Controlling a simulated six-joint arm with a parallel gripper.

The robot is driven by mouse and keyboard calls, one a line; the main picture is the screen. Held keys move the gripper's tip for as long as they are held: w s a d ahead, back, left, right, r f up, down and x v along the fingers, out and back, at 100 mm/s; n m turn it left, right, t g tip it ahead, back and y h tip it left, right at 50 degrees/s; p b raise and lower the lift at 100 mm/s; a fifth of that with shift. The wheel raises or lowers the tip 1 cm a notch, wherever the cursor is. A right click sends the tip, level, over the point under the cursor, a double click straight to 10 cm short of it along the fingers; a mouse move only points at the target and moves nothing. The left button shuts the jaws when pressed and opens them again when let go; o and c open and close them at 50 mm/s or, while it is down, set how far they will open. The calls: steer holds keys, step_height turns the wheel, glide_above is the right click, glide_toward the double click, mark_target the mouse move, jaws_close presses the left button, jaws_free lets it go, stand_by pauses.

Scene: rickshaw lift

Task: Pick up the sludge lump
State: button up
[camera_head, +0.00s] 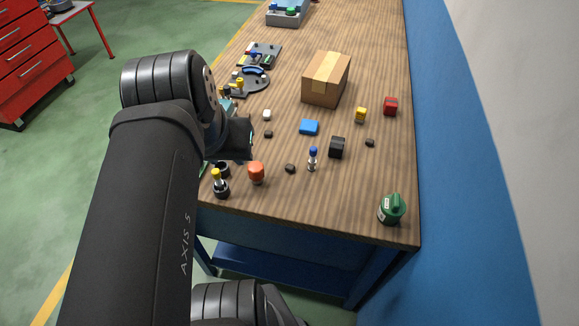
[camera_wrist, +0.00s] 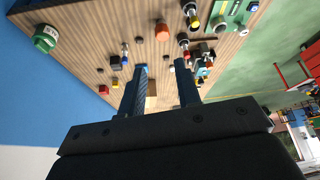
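Three small dark lumps lie on the wooden table in the head view, and I cannot tell which is the sludge lump. One dark lump (camera_head: 290,168) is right of the orange cap, another (camera_head: 268,134) is beside the white piece, and the third (camera_head: 370,142) is below the yellow block. In the wrist view, one dark lump (camera_wrist: 138,39) shows near the orange cap. My gripper (camera_wrist: 160,66) is open, its two fingers apart with nothing held between them. It is above the table's left side, partly hidden by my arm in the head view.
A cardboard box (camera_head: 325,80) stands behind the lumps. A blue block (camera_head: 309,127), black cube (camera_head: 337,147), blue-topped piece (camera_head: 313,158) and orange cap (camera_head: 256,172) crowd the middle. A green container (camera_head: 391,209) stands at the front right corner. The front centre is clear.

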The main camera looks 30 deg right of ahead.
steer(key=w+d+f+m+g+h, duration=0.25)
steer(key=w+d+m, duration=0.35)
steer(key=w+d, duration=0.5)
glide_toward(289, 167)
steer(key=f, duration=0.1)
steer(key=d+f+y, duration=0.1)
steer(key=shift+w+f+n, duration=0.1)
steer(key=shift+f+n, duration=0.15)
steer(key=shift+n, duration=0.05)
steer(key=shift+d+x, duration=0.2)
steer(key=shift+x, duration=0.75)
steer(key=shift+d+x, duration=0.15)
steer(key=shift+x, duration=0.85)
steer(key=shift+w+d+f, duration=0.15)
steer(key=shift+d+f, duration=0.1)
steer(key=shift+f, duration=0.3)
steer(key=shift+c, duration=0.4)
steer(key=c, duration=0.5)
